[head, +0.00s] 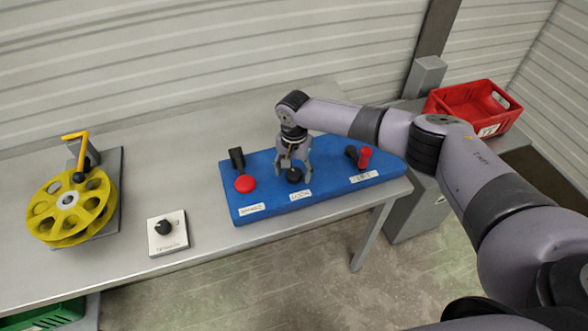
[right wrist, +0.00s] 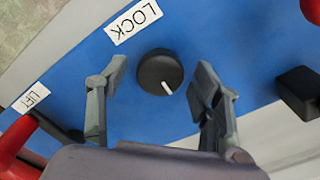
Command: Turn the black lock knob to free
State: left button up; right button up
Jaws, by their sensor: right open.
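The black lock knob (head: 294,175) is round and sits on the blue panel (head: 330,187), above a white label. In the right wrist view, the knob (right wrist: 160,72) has a white pointer line aimed down and slightly right, away from the label reading LOCK (right wrist: 134,22). My right gripper (head: 293,168) points down over the knob. In the right wrist view the fingers of my right gripper (right wrist: 160,75) are open, one on each side of the knob, with gaps between. Whether the fingertips are down at knob height is hard to tell. My left gripper is not in view.
A red button (head: 245,183) and black lever (head: 237,158) stand left of the knob; a red-handled lever (head: 364,157) stands right. A small box with a black knob (head: 164,228), a yellow reel (head: 70,207) and a red crate (head: 474,105) are farther off.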

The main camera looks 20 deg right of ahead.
jog(key=c, duration=1.2)
jog(key=shift+o, duration=0.2)
